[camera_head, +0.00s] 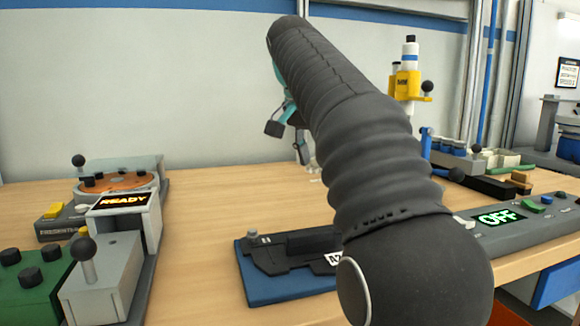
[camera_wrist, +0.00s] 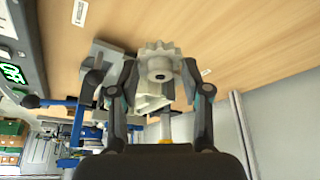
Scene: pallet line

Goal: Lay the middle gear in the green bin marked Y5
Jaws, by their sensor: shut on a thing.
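A pale toothed gear (camera_wrist: 159,53) with a dark centre hole sits between the two fingers of my gripper (camera_wrist: 160,70) in the wrist view. The fingers are shut on it from both sides, and it is held above the wooden table. A second pale toothed shape (camera_wrist: 151,99) shows just below it in the picture; I cannot tell whether it is a separate part. In the head view my arm hides most of the gripper (camera_head: 288,138), and the gear cannot be made out. I cannot read a Y5 mark on any bin.
A blue-based black fixture (camera_head: 290,285) stands on the table (camera_head: 210,215) in front. A READY panel (camera_head: 124,200) is at left and an OFF panel (camera_head: 499,217) at right. Small trays (camera_head: 495,158) and a yellow holder (camera_head: 405,86) stand behind. The table's middle left is clear.

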